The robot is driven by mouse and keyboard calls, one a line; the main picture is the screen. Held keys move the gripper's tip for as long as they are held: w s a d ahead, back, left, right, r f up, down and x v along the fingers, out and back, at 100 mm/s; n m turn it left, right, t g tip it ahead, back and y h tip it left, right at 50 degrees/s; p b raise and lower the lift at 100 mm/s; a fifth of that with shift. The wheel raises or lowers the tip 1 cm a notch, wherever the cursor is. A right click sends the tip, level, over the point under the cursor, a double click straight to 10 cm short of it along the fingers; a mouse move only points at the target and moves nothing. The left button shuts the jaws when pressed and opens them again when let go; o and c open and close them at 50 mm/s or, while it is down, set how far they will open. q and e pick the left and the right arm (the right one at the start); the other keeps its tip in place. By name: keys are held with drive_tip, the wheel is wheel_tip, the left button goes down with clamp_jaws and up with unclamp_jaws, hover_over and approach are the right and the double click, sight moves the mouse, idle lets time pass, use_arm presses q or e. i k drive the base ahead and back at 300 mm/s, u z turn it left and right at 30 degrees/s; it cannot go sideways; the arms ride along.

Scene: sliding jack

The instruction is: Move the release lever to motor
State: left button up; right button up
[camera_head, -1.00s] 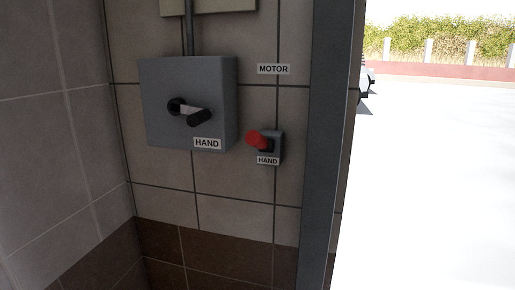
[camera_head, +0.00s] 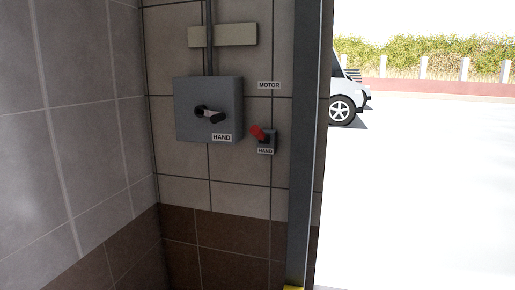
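A small dark lever unit with a red knob (camera_head: 258,132) is mounted on the tiled wall, right of the grey box. The red knob points up and to the left. A HAND label (camera_head: 265,151) is just below it and a MOTOR label (camera_head: 269,85) is on the wall above it. A grey switch box (camera_head: 208,109) carries a dark rotary handle (camera_head: 210,115) and its own HAND label (camera_head: 222,137). Which of the two is the release lever is not marked. Neither gripper shows in the head view.
A grey door post (camera_head: 304,150) stands right of the lever, with a yellow piece (camera_head: 293,288) at its foot. A tiled side wall (camera_head: 80,130) closes the left. Right of the post is bright open ground with a white vehicle (camera_head: 345,95).

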sight(256, 131)
drive_tip(key=u, duration=1.3)
drive_tip(key=k, duration=0.15)
drive_tip(key=z, duration=2.45)
drive_tip(key=i, duration=0.85)
drive_tip(key=u, duration=0.25)
